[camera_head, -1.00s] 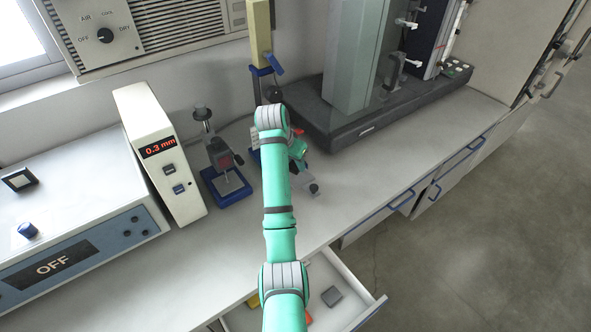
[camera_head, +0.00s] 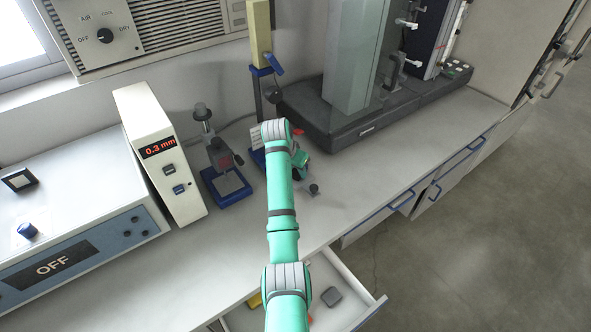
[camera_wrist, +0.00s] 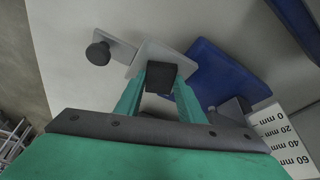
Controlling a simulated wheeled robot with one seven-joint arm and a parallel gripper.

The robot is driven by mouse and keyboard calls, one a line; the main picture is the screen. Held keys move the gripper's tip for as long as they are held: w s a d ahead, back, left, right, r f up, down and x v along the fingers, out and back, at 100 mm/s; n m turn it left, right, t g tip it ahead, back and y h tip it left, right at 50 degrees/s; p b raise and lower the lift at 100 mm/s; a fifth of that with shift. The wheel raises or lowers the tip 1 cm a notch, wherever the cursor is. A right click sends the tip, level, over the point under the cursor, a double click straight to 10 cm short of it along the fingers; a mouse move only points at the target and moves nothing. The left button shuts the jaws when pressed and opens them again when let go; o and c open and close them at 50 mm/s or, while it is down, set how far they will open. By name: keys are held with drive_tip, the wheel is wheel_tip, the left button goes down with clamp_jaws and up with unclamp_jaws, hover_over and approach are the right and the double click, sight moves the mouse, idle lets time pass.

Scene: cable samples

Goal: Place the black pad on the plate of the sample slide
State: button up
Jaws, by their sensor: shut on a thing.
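In the wrist view, my gripper (camera_wrist: 159,88) is shut on the black pad (camera_wrist: 161,74), a small dark block between its teal fingertips. Behind the pad in that view is the pale square plate (camera_wrist: 156,53) of the sample slide; I cannot tell whether pad and plate touch. The slide's grey bar with a dark knob (camera_wrist: 98,53) sticks out to the left. In the head view, my arm hides the pad and most of the slide; the knob (camera_head: 314,188) shows just right of my gripper (camera_head: 300,172).
A blue base (camera_wrist: 235,72) lies right of the plate, beside a millimetre scale (camera_wrist: 281,137). In the head view, a small blue-based stand (camera_head: 229,186) and the 0.3 mm display (camera_head: 158,150) stand left. A dark machine base (camera_head: 350,125) is behind right; an open drawer (camera_head: 358,315) is in front.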

drive_tip(key=o, duration=1)
drive_tip(key=shift+f, duration=0.1)
drive_tip(key=shift+o, duration=0.2)
drive_tip(key=shift+a+r, duration=0.1)
drive_tip(key=shift+r, duration=0.45)
drive_tip(key=v, duration=1.1)
drive_tip(key=shift+s+r, duration=0.1)
